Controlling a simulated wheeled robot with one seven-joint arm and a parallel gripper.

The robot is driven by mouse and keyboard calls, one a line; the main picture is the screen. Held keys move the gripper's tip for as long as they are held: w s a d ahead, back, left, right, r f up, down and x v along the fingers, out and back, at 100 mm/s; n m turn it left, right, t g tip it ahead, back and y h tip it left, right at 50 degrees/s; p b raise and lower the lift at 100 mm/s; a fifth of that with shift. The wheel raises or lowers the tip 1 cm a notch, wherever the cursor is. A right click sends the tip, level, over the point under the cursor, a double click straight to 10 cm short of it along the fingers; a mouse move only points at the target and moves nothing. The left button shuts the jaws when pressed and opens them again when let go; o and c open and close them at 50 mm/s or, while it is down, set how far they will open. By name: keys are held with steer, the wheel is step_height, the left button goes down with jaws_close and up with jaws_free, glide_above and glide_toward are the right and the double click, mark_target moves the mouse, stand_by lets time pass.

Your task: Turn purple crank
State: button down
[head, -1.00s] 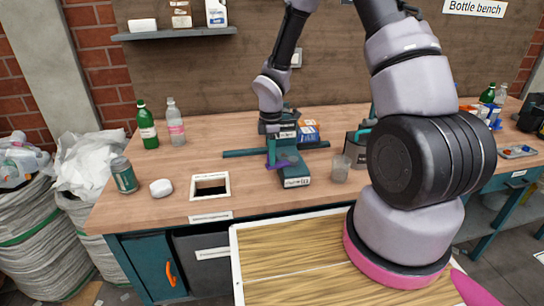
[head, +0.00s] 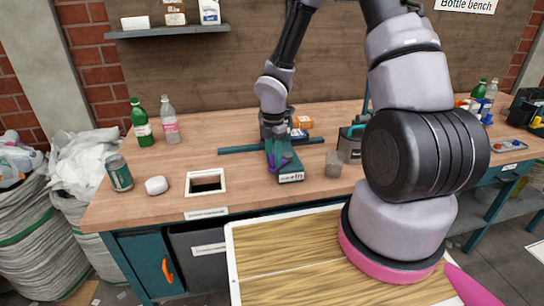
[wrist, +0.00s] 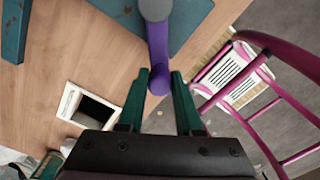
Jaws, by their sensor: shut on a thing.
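The purple crank (wrist: 157,50) runs from a grey round hub (wrist: 155,8) at the top of the wrist view down between my fingers. My gripper (wrist: 160,85) is shut on the crank's near end, with one green finger on each side. In the head view my gripper (head: 278,160) is low over the teal crank base (head: 290,176) on the bench. The fingers hide much of the crank there, and only some purple shows around them.
A white-framed square hole (head: 206,190) is left of the crank base. A clear cup (head: 333,165) stands close on its right. A teal bar (head: 235,151) lies behind. A white lump (head: 156,185), a can (head: 119,173) and bottles (head: 143,125) stand farther left.

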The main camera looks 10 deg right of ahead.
stand_by(0.3)
steer(key=c, duration=0.6)
jaws_free()
step_height(320, 180, up, 11)
steer(key=shift+f, duration=0.1)
